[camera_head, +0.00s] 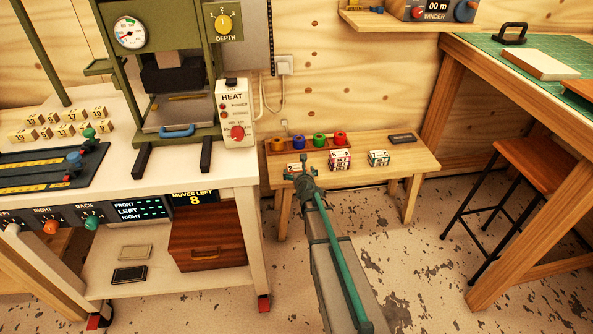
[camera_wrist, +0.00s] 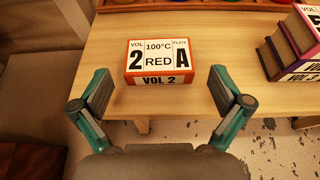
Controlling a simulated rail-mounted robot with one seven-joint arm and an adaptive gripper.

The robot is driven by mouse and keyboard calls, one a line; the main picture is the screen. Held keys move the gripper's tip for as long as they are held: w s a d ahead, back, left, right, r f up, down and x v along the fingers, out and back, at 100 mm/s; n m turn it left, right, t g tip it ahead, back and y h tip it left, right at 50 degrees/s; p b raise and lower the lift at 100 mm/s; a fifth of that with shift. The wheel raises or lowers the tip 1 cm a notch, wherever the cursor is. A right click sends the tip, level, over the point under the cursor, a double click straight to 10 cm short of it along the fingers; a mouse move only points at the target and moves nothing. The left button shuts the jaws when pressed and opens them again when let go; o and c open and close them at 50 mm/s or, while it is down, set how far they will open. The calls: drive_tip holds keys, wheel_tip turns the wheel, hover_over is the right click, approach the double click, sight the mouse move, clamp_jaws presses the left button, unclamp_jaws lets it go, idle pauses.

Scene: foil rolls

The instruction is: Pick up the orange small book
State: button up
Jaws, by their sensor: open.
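The orange small book (camera_wrist: 158,62) lies flat on the low wooden bench in the wrist view. Its white label reads VOL 2, 100°C, RED, PLATE A, and its orange cover shows around the edges. My gripper (camera_wrist: 161,92) is open and empty, with one finger to the left of the book and one to the right, both nearer the camera than the book. In the head view my gripper (camera_head: 306,176) is over the bench's left front part and partly hides the book (camera_head: 294,168).
A tray of coloured spools (camera_head: 302,144) lies behind. The hot press and its table stand left, a stool (camera_head: 543,160) right.

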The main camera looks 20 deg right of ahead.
sight(297, 167)
drive_tip(key=x, duration=0.5)
drive_tip(key=shift+b, duration=0.3)
drive_tip(key=shift+a, duration=0.1)
drive_tip(key=c, duration=1)
